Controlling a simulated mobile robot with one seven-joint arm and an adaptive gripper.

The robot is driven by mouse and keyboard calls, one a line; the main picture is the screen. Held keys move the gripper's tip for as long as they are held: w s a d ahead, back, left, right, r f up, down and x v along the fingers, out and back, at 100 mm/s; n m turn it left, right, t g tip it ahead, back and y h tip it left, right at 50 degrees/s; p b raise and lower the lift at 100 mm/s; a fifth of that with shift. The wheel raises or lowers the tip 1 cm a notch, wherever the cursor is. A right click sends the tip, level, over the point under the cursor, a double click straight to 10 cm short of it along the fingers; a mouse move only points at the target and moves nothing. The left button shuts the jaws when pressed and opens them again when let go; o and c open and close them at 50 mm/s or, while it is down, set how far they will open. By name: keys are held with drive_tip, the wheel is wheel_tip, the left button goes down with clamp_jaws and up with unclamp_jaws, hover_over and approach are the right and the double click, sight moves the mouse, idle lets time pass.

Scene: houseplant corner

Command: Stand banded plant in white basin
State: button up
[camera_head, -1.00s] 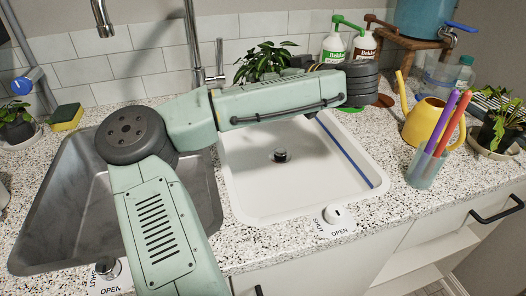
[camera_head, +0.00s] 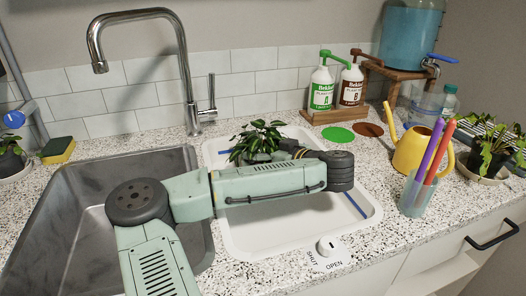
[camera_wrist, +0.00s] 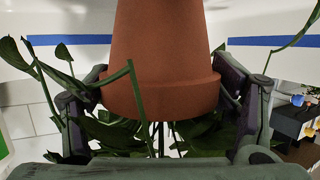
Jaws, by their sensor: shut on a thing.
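A leafy green plant (camera_head: 258,140) shows above my forearm in the head view, over the back left part of the white basin (camera_head: 245,240). Its terracotta pot (camera_wrist: 160,55) fills the middle of the wrist view, appearing upside down with leaves below the rim. My gripper (camera_wrist: 160,85) is shut on the pot, one finger on each side near the rim. The basin's white wall with a blue line (camera_wrist: 265,41) shows behind the pot. My arm hides the pot and gripper in the head view, so I cannot tell whether the pot touches the basin floor. No band is visible.
A steel sink (camera_head: 75,215) and tall faucet (camera_head: 185,70) are left of the basin. Right of it stand a pen cup (camera_head: 415,195) and yellow watering can (camera_head: 412,150). Two pump bottles (camera_head: 335,85) and green and brown discs (camera_head: 338,135) are behind.

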drive_tip(key=shift+f, duration=0.15)
drive_tip(key=o, duration=1.6)
drive_tip(key=shift+c, duration=0.2)
drive_tip(key=shift+r, duration=0.25)
drive_tip(key=shift+s+d+r, duration=0.2)
drive_tip(key=shift+s+d, duration=0.15)
drive_tip(key=shift+d, duration=0.05)
drive_tip(key=b+v, duration=0.3)
drive_tip(key=v, duration=0.8)
drive_tip(key=shift+a+f, duration=0.1)
